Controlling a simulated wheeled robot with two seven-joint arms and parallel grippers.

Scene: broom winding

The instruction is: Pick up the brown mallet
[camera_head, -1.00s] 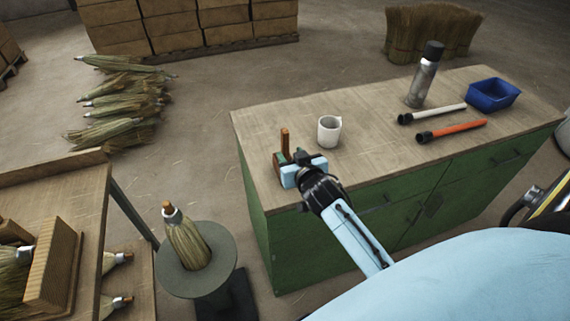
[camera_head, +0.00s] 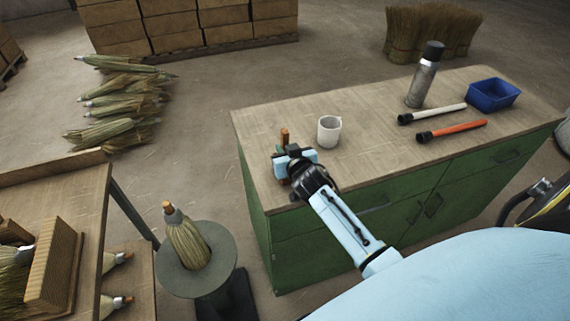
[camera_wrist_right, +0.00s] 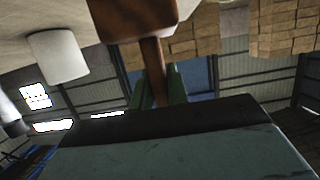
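The brown mallet shows in the head view as an upright wooden handle (camera_head: 285,136) at the near left corner of the bench. In the right wrist view its brown block head (camera_wrist_right: 135,18) is at the top and its handle (camera_wrist_right: 153,68) runs down between green fingers. My right gripper (camera_head: 287,155) is at the handle, with one finger (camera_wrist_right: 140,92) and the other (camera_wrist_right: 176,86) close on either side. Whether they press on it cannot be told. The mallet's lower part is mostly hidden by the gripper in the head view. My left gripper is not in view.
On the green bench (camera_head: 375,150) stand a white mug (camera_head: 329,131), a grey flask (camera_head: 424,78) and a blue tray (camera_head: 493,95). A white-handled tool (camera_head: 435,114) and an orange-handled one (camera_head: 455,130) lie there. A broom head stands on a round stand (camera_head: 165,278).

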